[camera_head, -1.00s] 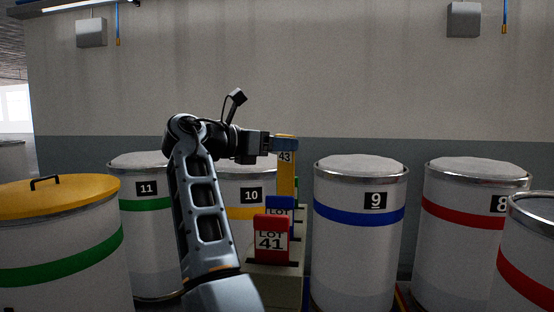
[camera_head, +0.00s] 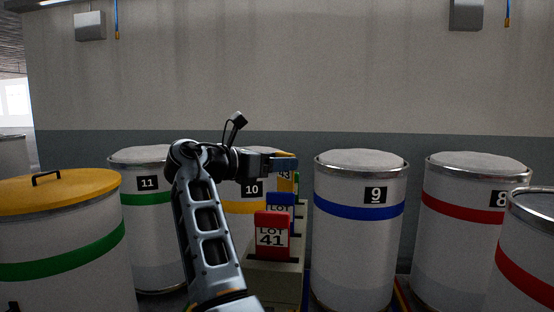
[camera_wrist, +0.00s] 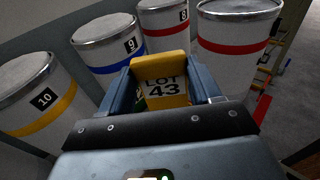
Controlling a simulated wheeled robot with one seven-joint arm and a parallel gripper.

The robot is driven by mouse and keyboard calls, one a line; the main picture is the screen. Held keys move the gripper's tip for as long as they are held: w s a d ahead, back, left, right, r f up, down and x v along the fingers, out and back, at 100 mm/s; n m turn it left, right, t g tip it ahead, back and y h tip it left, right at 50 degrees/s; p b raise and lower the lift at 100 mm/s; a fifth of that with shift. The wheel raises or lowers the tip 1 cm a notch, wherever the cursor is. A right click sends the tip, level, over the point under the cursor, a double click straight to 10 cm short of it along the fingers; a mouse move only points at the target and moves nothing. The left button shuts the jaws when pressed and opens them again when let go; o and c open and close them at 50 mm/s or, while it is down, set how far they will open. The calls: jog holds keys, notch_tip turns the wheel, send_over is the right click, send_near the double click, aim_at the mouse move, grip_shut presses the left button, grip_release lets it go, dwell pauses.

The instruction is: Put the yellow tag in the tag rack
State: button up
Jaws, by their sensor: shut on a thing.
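The yellow tag, marked LOT 43 (camera_wrist: 165,88), is upright between the fingers of my gripper (camera_wrist: 165,95) in the wrist view. In the head view my gripper (camera_head: 285,164) is shut on the yellow tag (camera_head: 286,184), above the far part of the tag rack (camera_head: 273,276). The rack is a long pale block holding a red LOT 41 tag (camera_head: 272,231) in front and a blue LOT tag (camera_head: 281,205) behind it. A green edge shows beside the yellow tag. The yellow tag's lower end is hidden, so I cannot tell whether it touches the rack.
Drum 10 (camera_head: 243,208) stands left of the rack and drum 9 (camera_head: 358,245) close on its right. Drum 11 (camera_head: 150,240) and a yellow-lidded drum (camera_head: 60,262) are farther left. Drum 8 (camera_head: 465,245) is farther right. A wall is behind.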

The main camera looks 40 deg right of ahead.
jog(key=shift+f, duration=0.15)
jog(key=o, duration=1.6)
jog(key=w+a+r+b, duration=0.1)
jog(key=a+r+b, duration=0.1)
jog(key=a, duration=1)
jog(key=shift+w+r+b, duration=0.25)
jog(key=shift+b, duration=0.2)
